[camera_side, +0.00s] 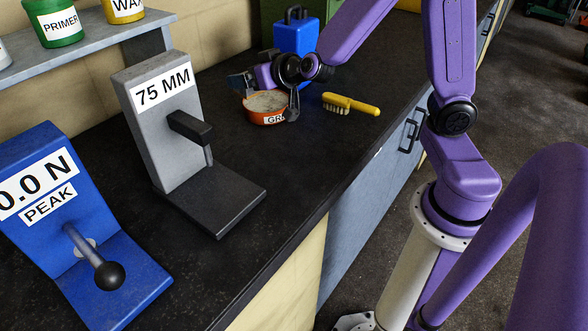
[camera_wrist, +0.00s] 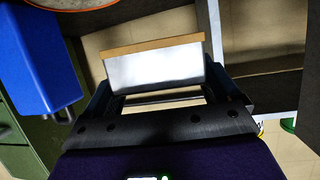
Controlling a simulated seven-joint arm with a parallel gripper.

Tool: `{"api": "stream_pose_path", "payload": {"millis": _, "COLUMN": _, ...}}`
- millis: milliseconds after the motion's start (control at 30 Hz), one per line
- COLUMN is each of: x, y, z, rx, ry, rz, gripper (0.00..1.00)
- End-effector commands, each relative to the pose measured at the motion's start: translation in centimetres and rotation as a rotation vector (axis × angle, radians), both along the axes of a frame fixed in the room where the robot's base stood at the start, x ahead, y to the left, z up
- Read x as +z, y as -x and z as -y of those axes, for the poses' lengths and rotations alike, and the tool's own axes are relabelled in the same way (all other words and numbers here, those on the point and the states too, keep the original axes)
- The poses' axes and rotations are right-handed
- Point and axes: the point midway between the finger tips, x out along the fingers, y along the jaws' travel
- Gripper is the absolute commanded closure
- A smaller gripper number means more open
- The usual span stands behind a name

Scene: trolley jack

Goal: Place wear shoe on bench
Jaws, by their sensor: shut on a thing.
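The wear shoe (camera_wrist: 155,68) appears to be the silver block with a tan strip along one edge in the wrist view. My gripper (camera_wrist: 163,82) is shut on it, with a dark finger at each side. In the side view my gripper (camera_side: 243,83) is over the far part of the dark bench (camera_side: 290,165), just behind and left of an orange tin. The shoe is not clearly visible there, so I cannot tell its height above the bench.
The orange tin (camera_side: 265,117) stands close below my wrist. A yellow brush (camera_side: 350,104) lies to its right, and a blue can (camera_side: 296,37) stands behind. A grey 75 MM stand (camera_side: 160,130) and a blue gauge (camera_side: 50,215) are nearer. Bench between is clear.

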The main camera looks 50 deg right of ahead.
Motion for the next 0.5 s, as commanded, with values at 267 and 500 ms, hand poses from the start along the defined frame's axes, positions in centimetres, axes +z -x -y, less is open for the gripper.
{"api": "stream_pose_path", "payload": {"millis": 267, "x": 1.0, "y": -2.7, "z": 0.7, "rx": 0.095, "ry": 0.021, "rz": 0.006, "gripper": 0.96}}
{"api": "stream_pose_path", "payload": {"millis": 500, "x": 0.9, "y": -3.0, "z": 0.1, "rx": 0.118, "ry": 0.031, "rz": 0.000, "gripper": 0.96}}
